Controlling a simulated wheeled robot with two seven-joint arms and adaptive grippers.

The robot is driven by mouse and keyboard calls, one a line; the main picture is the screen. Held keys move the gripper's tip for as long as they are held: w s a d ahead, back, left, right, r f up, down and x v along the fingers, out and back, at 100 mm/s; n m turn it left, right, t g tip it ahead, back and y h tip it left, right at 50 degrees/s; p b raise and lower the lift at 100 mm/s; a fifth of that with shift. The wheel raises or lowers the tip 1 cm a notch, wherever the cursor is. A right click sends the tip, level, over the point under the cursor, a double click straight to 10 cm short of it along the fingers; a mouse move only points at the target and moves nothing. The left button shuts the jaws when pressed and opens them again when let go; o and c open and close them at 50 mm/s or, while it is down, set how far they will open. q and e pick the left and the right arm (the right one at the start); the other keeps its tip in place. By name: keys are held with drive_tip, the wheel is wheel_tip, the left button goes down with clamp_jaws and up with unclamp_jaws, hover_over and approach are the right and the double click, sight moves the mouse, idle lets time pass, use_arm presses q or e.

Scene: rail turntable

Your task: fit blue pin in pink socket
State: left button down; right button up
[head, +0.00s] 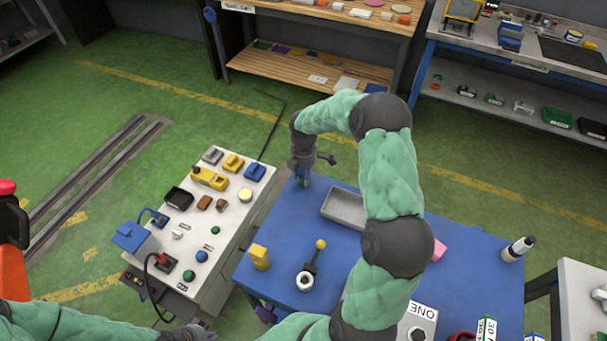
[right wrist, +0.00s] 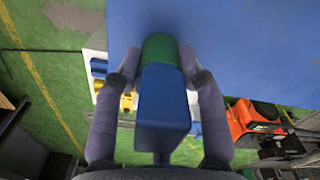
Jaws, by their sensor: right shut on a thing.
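My right gripper (head: 302,176) is over the far left corner of the blue table (head: 345,283). In the right wrist view its two fingers (right wrist: 160,72) are shut on a blue block-like piece (right wrist: 163,100), which I take for the blue pin. A green part (right wrist: 160,48) shows at its far end; I cannot tell whether it belongs to the piece or whether it touches the table. A pink thing (head: 440,248), perhaps the pink socket, lies right of my right arm and is partly hidden by it. My left gripper (head: 195,332) is low at the bottom edge, partly cut off, its fingers unclear.
A white bench (head: 218,225) with several small parts stands to the left. The table's front middle is partly bare.

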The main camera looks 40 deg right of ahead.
drive_tip(key=c, duration=0.6)
drive_tip(key=shift+r, duration=0.1)
drive_tip(key=shift+r+p, duration=0.6)
drive_tip(key=shift+r, duration=0.05)
drive_tip(key=shift+w+r+p, duration=0.1)
drive_tip(key=shift+r+p, duration=0.65)
drive_tip(key=shift+r, duration=0.6)
drive_tip(key=shift+r+p, duration=1.55)
drive_tip(key=shift+r, duration=0.1)
drive_tip(key=shift+r+p, duration=1.85)
drive_tip(key=shift+r, duration=0.7)
